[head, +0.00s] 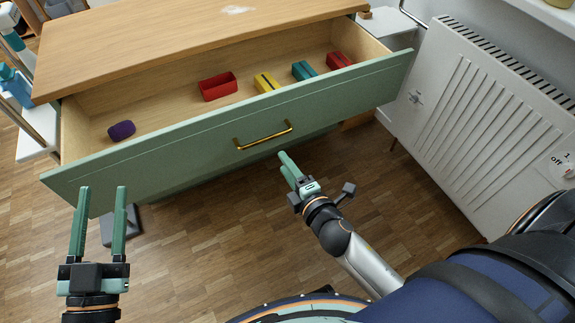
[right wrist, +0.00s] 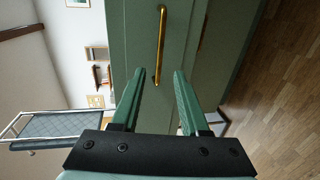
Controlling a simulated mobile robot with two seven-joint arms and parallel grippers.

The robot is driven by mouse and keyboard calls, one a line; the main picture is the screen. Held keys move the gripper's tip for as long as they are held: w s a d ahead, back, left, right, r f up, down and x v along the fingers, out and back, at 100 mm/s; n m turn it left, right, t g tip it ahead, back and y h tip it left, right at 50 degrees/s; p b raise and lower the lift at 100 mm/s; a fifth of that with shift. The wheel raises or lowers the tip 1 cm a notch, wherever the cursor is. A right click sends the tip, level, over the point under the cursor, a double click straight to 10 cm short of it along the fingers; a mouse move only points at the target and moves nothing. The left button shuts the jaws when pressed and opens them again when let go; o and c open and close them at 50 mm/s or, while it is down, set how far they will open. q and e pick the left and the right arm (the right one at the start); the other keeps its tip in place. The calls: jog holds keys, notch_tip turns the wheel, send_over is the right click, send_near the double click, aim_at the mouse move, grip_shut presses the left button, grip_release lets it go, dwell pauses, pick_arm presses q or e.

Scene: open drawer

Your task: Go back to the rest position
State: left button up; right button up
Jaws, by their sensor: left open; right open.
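The drawer (head: 190,160) with a green front stands pulled out of a wooden-topped cabinet (head: 190,45). Its brass handle (head: 263,136) is at the middle of the front. My right gripper (head: 285,160) is open and empty, just in front of and below the handle. In the right wrist view the handle (right wrist: 161,45) lies beyond the open fingers of the right gripper (right wrist: 157,85), apart from them. My left gripper (head: 103,192) is open and empty, near the left end of the drawer front.
Inside the drawer lie a purple object (head: 121,130), a red box (head: 218,87), a yellow block (head: 266,83), a teal block (head: 303,70) and another red block (head: 339,60). A white radiator (head: 470,120) stands at the right.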

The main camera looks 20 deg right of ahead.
jog(key=shift+s, duration=0.1)
dwell(0.5)
jog(key=s+a+r+m+t+y+p, duration=0.1)
jog(key=s+a+r+m+t+y, duration=0.15)
jog(key=r+m, duration=0.55)
jog(key=s+a+r+m+t+y+p, duration=0.15)
jog(key=s+r+m+y, duration=0.25)
jog(key=r, duration=0.8)
pick_arm(q)
jog(key=s+a+f+n+g+y+p, duration=0.2)
jog(key=s+f+g+p, duration=0.6)
jog(key=p, duration=1.3)
jog(key=f+n+g+y, duration=0.1)
jog(key=n+g+y, duration=0.1)
jog(key=shift+s+a+y, duration=0.3)
jog(key=shift+s+a, duration=0.05)
jog(key=shift+s, duration=0.05)
pick_arm(e)
jog(key=s+d+f+m+g+h, duration=0.2)
jog(key=s+f+m+g+h, duration=0.2)
jog(key=s+f+g, duration=0.4)
notch_tip(320, 180, down, 2)
jog(key=shift+s+d+f+g+h, duration=0.2)
jog(key=shift+s+g+h, duration=0.25)
jog(key=shift+g, duration=0.75)
